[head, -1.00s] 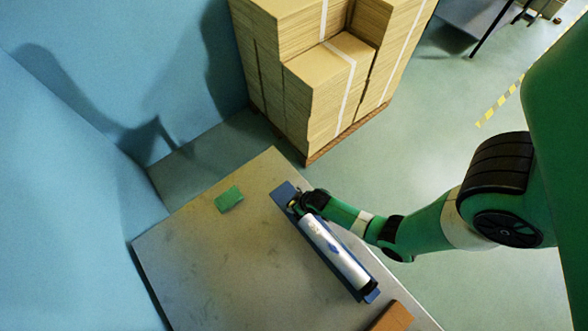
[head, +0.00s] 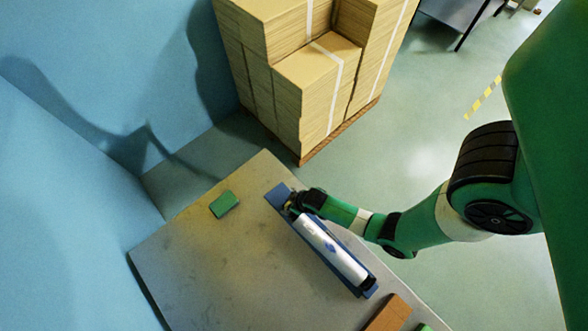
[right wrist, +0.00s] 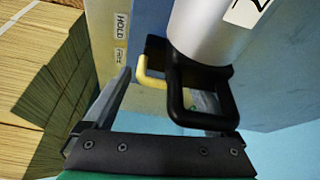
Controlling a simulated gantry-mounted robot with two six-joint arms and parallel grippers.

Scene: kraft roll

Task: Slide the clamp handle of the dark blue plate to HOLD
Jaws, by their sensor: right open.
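The dark blue plate (head: 277,195) lies on the table with a white roll (head: 330,250) along it. In the right wrist view the plate (right wrist: 150,17) carries a HOLD label (right wrist: 121,25) and a second, smaller label (right wrist: 119,57). The yellow clamp handle (right wrist: 148,80) sticks out beside a black bracket (right wrist: 205,92), closer to the second label than to HOLD. My right gripper (head: 295,206) is at the plate's upper end. Its fingers (right wrist: 165,100) are open, with the yellow handle between or just beyond them; contact cannot be told. My left gripper is not in view.
A green block (head: 224,204) lies on the table (head: 200,265) left of the plate. An orange-brown block (head: 388,314) is near the front right. Stacked cardboard (head: 310,85) stands behind the table, and a blue wall (head: 80,150) is on the left.

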